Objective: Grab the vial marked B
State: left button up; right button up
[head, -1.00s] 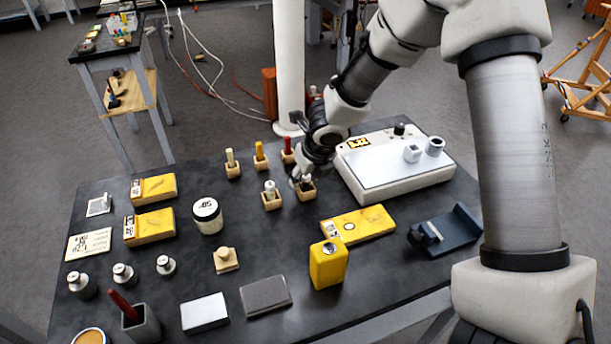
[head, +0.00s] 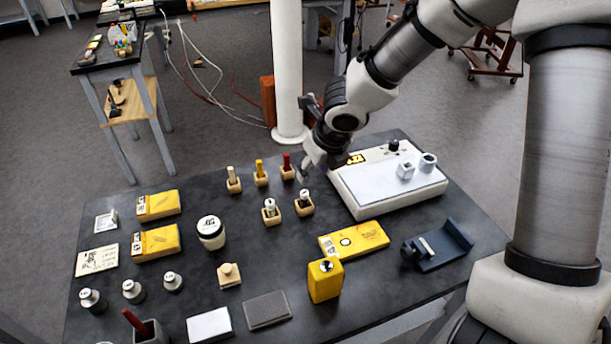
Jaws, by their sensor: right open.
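Two small vials with pale caps stand in wooden blocks near the table's middle: a left vial (head: 269,206) and a right vial (head: 305,197). Their markings are too small to read, so I cannot tell which is B. My right gripper (head: 305,177) is open, a little above and behind the right vial, apart from it. Its fingers are small and dark in the view. My left gripper is not in view.
Behind the vials stand wooden blocks with a cream stick (head: 231,174), a yellow stick (head: 259,166) and a red stick (head: 286,160). A white-topped device (head: 385,190) is to the right. A white jar (head: 210,231) is left; a yellow box (head: 325,281) is in front.

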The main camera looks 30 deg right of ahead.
aim_at(271, 210)
jog(key=k, duration=1)
